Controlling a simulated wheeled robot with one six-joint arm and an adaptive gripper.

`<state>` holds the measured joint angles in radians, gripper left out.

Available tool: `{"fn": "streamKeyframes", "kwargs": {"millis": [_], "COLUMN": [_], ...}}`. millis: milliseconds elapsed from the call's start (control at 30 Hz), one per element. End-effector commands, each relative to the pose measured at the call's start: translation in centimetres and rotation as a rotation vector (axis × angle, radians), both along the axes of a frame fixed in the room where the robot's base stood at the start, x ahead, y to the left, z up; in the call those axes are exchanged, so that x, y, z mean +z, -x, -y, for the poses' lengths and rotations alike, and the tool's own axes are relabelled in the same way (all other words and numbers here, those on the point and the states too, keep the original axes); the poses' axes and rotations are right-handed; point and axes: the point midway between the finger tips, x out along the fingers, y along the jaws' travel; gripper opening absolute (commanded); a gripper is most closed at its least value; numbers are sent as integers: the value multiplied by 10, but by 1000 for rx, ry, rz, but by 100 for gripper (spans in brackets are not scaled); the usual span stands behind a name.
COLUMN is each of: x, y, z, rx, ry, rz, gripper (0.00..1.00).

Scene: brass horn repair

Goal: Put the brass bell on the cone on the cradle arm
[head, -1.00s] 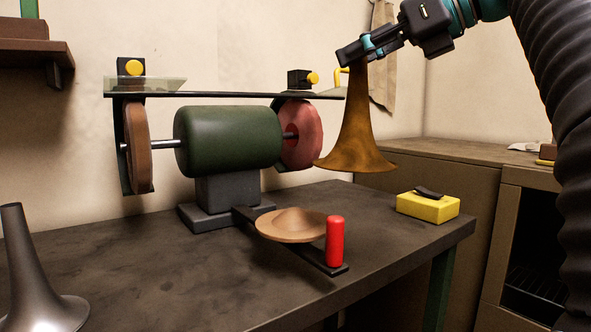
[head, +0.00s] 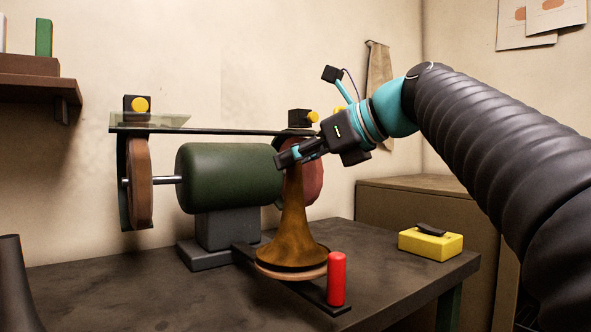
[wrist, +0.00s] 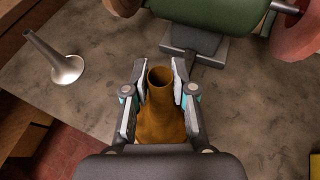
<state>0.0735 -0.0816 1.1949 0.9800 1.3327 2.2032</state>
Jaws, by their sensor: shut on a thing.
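The brass bell (head: 291,236) is upright with its wide flare down, over the tan cone (head: 290,275) on the cradle arm (head: 318,301). Only the cone's rim shows below the flare; the rest is hidden. I cannot tell whether the flare touches it. My gripper (head: 291,157) is shut on the bell's narrow top end. In the wrist view the bell's open top (wrist: 160,76) sits between the two finger pads of my gripper (wrist: 160,84).
A red post (head: 336,279) stands on the cradle arm just right of the bell. The green buffing motor (head: 230,178) and its red wheel (head: 308,172) are close behind. A yellow box (head: 430,243) lies at right. A grey horn flare (wrist: 62,62) stands at left.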

Motion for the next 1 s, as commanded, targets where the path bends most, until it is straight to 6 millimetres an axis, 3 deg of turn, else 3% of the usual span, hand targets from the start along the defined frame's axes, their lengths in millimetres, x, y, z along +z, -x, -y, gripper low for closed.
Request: {"fn": "streamKeyframes", "kwargs": {"millis": [100, 467, 500, 567, 1000], "x": [-8, -10, -10, -10, -5], "y": [0, 0, 0, 0, 2], "z": [0, 0, 0, 0, 4], "rx": [0, 0, 0, 0, -1], "ry": [0, -1, 0, 0, 0], "rz": [1, 2, 1, 1, 2], "gripper": [0, 0, 33, 48, 50]}}
